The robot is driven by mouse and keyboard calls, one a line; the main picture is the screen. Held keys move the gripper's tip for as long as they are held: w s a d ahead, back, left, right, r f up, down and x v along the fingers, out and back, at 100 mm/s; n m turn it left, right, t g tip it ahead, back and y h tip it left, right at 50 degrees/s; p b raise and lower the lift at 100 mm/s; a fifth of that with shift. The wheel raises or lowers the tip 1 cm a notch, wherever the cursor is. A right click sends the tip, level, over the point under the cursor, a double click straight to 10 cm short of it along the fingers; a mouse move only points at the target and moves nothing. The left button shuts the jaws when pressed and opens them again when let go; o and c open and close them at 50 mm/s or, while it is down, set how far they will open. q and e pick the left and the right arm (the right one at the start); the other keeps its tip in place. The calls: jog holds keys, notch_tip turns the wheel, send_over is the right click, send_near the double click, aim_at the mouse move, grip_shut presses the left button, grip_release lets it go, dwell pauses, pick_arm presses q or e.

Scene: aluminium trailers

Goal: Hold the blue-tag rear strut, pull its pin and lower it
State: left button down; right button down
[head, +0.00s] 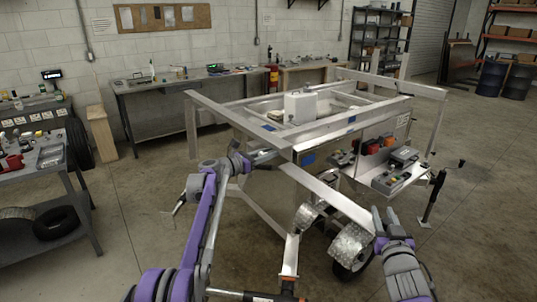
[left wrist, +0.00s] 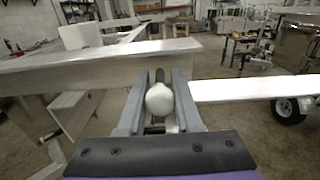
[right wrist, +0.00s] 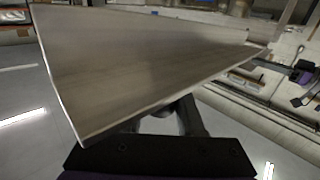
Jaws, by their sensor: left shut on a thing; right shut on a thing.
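The strut (head: 325,192) is a flat aluminium bar running out from below the trailer's near corner, down to the right. In the left wrist view the bar (left wrist: 245,88) extends to the right. A blue tag (head: 308,158) is on the frame near the bar's upper end. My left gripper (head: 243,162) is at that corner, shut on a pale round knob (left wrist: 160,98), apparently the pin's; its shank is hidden. My right gripper (head: 380,218) is shut on the bar's outer end. The bar (right wrist: 130,65) fills much of the right wrist view and hides the contact.
The aluminium trailer frame (head: 352,122) carries a white tank (head: 300,106) and another blue patch (head: 270,127). A wheel with fender (head: 350,242) is under the bar. A shelf with boxes (head: 395,172) and a jack (head: 433,197) are at right.

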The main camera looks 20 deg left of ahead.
dwell(0.7)
pick_arm(q)
jog(key=v, duration=0.3)
jog(key=shift+s, duration=0.15)
jog(key=c, duration=0.6)
grip_release()
jog(key=shift+a, duration=0.1)
jog(key=v, duration=1.2)
jog(key=shift+s, duration=0.1)
